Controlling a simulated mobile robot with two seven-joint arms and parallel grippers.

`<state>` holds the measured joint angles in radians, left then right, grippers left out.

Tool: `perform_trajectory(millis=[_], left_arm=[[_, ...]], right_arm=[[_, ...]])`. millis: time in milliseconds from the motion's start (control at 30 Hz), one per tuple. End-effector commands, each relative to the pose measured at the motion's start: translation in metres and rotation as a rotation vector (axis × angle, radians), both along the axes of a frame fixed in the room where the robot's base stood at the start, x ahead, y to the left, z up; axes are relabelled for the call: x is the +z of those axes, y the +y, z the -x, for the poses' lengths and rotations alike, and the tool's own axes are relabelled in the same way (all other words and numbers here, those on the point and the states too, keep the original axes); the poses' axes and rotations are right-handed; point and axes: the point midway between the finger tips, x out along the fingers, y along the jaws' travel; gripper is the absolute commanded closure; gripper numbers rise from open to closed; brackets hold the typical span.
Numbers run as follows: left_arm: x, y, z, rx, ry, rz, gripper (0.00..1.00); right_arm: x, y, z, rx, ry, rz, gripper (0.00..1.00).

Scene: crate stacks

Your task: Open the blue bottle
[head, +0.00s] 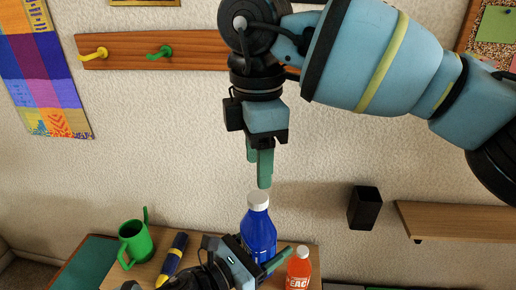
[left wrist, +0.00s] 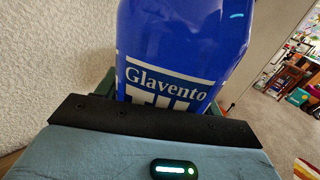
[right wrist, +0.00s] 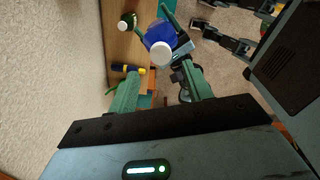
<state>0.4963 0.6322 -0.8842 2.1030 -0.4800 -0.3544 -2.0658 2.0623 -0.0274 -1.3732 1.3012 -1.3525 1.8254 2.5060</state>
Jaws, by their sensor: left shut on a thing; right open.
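The blue bottle (head: 259,235) with a white cap (head: 257,200) stands upright at the wooden surface, its lower part hidden by my left gripper (head: 268,262). That gripper is shut on the bottle from the front. Its label fills the left wrist view (left wrist: 170,80). My right gripper (head: 262,170) points down just above the cap, open and empty, with a small gap between fingertips and cap. In the right wrist view the cap (right wrist: 161,53) lies beyond the open fingers, roughly between their tips.
An orange bottle (head: 299,268) with a white cap stands close to the right of the blue one. A green watering can (head: 136,243) and a blue and yellow cylinder (head: 172,260) are to the left. A dark holder (head: 365,207) and a wooden shelf (head: 455,222) are on the right wall.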

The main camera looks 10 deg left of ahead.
Motion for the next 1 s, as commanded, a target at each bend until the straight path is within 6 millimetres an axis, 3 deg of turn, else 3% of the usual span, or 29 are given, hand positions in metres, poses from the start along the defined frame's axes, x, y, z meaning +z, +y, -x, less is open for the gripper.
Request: perform_trajectory(millis=[400,833,1000], left_arm=[[0.000,0.000,0.000,0.000,0.000,0.000,0.44],[0.000,0.000,0.000,0.000,-0.001,0.001,0.44],[0.000,0.000,0.000,0.000,0.000,0.000,0.44]], right_arm=[[-0.056,0.000,0.000,0.001,0.004,-0.003,0.50],[-0.065,0.000,0.000,0.001,0.002,-0.002,0.50],[-0.065,0.000,0.000,0.001,0.002,-0.002,0.71]])
